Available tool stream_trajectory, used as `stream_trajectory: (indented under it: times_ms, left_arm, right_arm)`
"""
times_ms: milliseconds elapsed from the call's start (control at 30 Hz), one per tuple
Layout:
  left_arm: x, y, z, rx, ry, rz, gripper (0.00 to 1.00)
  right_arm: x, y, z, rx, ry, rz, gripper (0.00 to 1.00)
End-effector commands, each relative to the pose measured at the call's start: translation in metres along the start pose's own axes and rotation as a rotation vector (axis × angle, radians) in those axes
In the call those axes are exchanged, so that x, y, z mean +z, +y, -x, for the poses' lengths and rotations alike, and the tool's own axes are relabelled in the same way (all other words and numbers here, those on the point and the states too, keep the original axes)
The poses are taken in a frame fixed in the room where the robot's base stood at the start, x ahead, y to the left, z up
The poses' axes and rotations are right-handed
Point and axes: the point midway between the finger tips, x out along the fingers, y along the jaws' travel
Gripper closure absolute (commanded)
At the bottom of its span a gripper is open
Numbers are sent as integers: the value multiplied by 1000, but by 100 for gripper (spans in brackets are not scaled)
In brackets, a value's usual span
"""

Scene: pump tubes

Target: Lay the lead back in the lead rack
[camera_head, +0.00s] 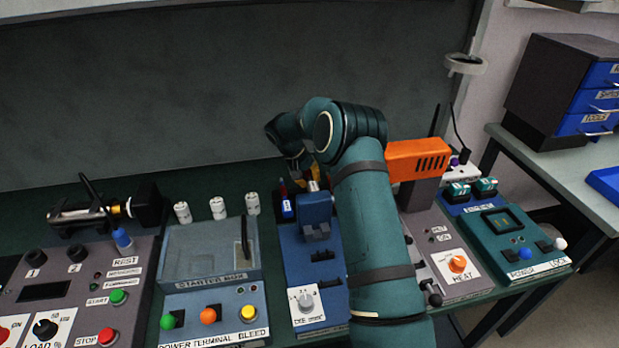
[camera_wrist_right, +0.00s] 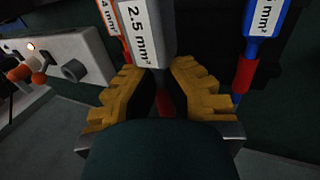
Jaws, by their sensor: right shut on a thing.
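My right gripper (camera_wrist_right: 160,88) has its yellow fingers closed around a grey lead (camera_wrist_right: 147,35) marked 2.5 mm² in the right wrist view. The lead's lower part is hidden between the fingers. An orange-edged lead (camera_wrist_right: 110,16) is to its left and a blue lead (camera_wrist_right: 262,22) with a red lower part is to its right, both apart from the fingers. In the head view the right gripper (camera_head: 314,174) is mostly hidden behind my arm, beside the blue lead (camera_head: 287,208). The lead rack cannot be made out clearly. My left gripper is out of view.
A blue die press (camera_head: 315,240) stands just in front of the gripper. A grey box labelled starter (camera_head: 212,252) is to the left, with several white cylinders (camera_head: 218,208) behind it. An orange heater (camera_head: 418,160) stands close to the right of my arm.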

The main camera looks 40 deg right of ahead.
Motion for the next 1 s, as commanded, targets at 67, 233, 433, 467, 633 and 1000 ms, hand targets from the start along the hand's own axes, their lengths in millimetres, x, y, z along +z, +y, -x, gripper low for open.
stream_trajectory:
  times_ms: [67, 233, 433, 467, 633, 1000]
  left_arm:
    - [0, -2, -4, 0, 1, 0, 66]
    - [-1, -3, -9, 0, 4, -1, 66]
    - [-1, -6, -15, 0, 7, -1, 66]
    - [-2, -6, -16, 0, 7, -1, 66]
    - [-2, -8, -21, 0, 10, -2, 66]
    - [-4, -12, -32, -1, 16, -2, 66]
  right_arm:
    - [0, -3, -6, 0, 0, 0, 100]
    - [0, -6, -14, 0, 0, 0, 100]
    - [0, -10, -24, 1, 0, 0, 100]
    - [0, -10, -25, 1, 0, 0, 100]
    - [0, -14, -34, 1, 0, 0, 100]
    - [0, -22, -52, 1, -1, 0, 100]
